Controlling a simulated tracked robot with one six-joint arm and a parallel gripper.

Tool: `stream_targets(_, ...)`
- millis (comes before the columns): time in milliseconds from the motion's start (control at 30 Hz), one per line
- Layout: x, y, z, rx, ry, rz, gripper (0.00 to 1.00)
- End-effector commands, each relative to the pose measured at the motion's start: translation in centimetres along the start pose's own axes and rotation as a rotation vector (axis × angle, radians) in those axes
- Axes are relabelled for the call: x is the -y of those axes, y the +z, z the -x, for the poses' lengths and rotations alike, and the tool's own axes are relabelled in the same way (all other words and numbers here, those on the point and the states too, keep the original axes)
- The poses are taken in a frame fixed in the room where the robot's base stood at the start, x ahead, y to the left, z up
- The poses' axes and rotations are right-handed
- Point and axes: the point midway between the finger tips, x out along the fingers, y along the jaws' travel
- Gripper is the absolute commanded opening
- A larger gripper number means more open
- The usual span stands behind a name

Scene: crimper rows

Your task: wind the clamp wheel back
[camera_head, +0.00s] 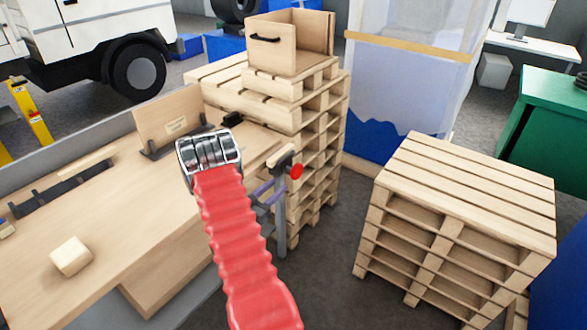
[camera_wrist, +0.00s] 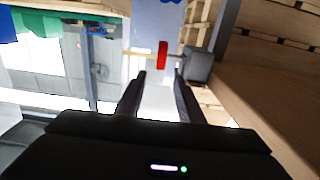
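The clamp wheel (camera_head: 296,171) is a small red disc on the side of a grey clamp (camera_head: 281,232) by the workbench's edge. In the wrist view the wheel (camera_wrist: 163,54) shows edge-on, joined by a short rod to a dark grey block (camera_wrist: 198,65). My gripper (camera_wrist: 160,77) is open, its two dark fingers spread apart with nothing between them. The wheel appears just beyond the fingertips, roughly in line with the gap. Whether either finger touches it I cannot tell. In the head view my red arm hides most of the gripper.
The wooden workbench (camera_head: 140,235) lies left of the clamp and holds a small pale block (camera_head: 70,257) and an upright board (camera_head: 166,118). A pallet stack (camera_head: 318,130) stands close behind the clamp. Another pallet stack (camera_head: 470,180) stands right, with bare floor between.

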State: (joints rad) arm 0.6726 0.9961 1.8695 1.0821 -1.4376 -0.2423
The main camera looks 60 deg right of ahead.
Motion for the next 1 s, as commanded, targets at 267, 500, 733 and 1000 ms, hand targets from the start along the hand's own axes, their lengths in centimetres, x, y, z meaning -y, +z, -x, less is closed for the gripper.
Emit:
stream_targets(267, 0.3, 0.0, 0.2, -0.002, -0.005, 0.001, 0.34)
stream_targets(500, 0.4, 0.0, -0.5, -0.001, -0.007, 0.000, 0.34)
stream_targets(733, 0.4, 0.0, -3.4, -0.001, -0.006, 0.000, 0.34)
stream_targets(1000, 0.4, 0.0, -7.5, -0.001, -0.007, 0.000, 0.34)
